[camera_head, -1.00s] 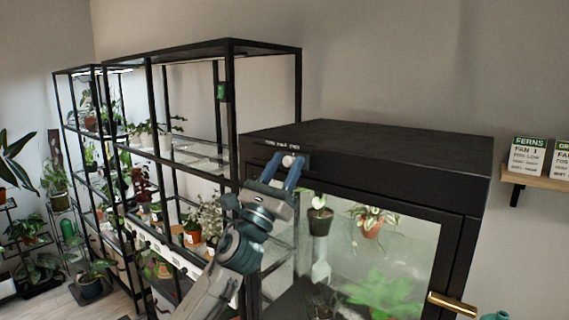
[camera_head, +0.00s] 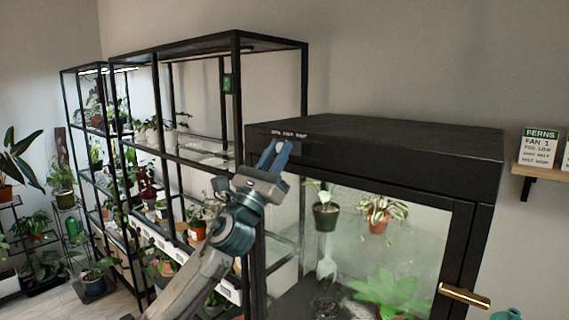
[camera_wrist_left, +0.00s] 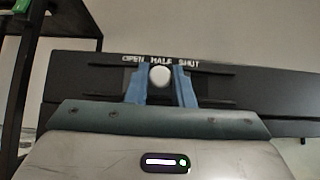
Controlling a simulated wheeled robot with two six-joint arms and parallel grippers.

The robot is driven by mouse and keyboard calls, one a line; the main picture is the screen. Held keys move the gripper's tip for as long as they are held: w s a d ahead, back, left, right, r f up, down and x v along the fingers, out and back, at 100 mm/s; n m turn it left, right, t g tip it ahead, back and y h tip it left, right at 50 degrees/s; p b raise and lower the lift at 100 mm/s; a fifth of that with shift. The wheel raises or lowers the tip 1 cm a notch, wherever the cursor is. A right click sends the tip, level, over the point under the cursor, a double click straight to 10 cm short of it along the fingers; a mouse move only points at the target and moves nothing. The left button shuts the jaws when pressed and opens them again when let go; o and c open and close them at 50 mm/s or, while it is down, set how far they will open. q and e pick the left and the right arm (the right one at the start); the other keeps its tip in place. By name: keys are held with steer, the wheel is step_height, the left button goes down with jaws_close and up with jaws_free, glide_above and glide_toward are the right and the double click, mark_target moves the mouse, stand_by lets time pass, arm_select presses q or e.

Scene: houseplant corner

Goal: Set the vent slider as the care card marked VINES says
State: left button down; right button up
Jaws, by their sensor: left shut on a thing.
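The vent slider's round white knob (camera_wrist_left: 160,76) is in the left wrist view, on a dark slot on the front of the black cabinet's top. The printed words OPEN, HALF, SHUT (camera_wrist_left: 160,61) run above the slot, and the knob sits below HALF. My left gripper (camera_wrist_left: 160,84) has its blue fingers on both sides of the knob, shut on it. In the head view my left gripper (camera_head: 274,155) is at the cabinet's upper front edge and its fingers hide the knob. A care card headed FERNS (camera_head: 540,146) is at the right; no card marked VINES shows.
The black glass-fronted cabinet (camera_head: 390,142) holds several plants and has a brass handle (camera_head: 464,296). A black shelving rack (camera_head: 238,110) with plants stands close to my left arm. A small wooden wall shelf (camera_head: 538,171) carries the cards.

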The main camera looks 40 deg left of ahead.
arm_select(q)
steer(key=shift+d, duration=0.1)
steer(key=c, duration=1.3)
jaws_free()
steer(key=b+v, duration=1)
steer(key=shift+s+f+b, duration=0.3)
steer(key=shift+b, duration=0.05)
